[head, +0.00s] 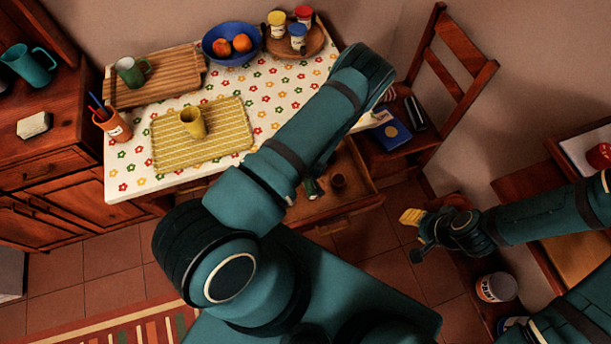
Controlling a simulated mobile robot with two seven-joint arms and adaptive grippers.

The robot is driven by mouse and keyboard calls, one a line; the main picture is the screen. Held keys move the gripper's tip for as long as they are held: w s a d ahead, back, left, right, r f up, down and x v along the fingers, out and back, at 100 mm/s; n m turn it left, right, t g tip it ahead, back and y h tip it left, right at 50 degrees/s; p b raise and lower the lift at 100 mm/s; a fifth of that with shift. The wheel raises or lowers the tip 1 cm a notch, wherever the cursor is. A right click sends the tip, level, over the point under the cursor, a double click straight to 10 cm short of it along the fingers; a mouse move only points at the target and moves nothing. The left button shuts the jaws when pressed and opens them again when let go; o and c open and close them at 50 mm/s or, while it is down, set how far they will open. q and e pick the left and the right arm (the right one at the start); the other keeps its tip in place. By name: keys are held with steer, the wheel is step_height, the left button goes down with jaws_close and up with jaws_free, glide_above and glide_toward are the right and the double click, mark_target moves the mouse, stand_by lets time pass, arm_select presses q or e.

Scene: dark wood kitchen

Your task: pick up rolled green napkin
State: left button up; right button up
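A small dark green object (312,188) shows at the edge of my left arm, in the open drawer under the table. It may be the rolled green napkin, but most of it is hidden and I cannot be sure. My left arm rises across the table, and its bent links cover its gripper. My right gripper (424,236) is at the right, over the floor beside a low wooden unit. A yellow block-like thing (411,216) shows at its upper finger; I cannot tell if it is held.
The open drawer (355,203) also holds a brown cup (338,180). The flowered table (135,190) bears a yellow mat (222,142) with a yellow mug (193,122), a cutting board (175,78) and a blue fruit bowl (220,56). A chair (450,70) stands right.

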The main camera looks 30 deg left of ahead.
arm_select(q)
steer(key=shift+w+a+f, duration=0.1)
steer(key=shift+f, duration=0.35)
steer(key=c, duration=1.1)
steer(key=shift+r, duration=0.15)
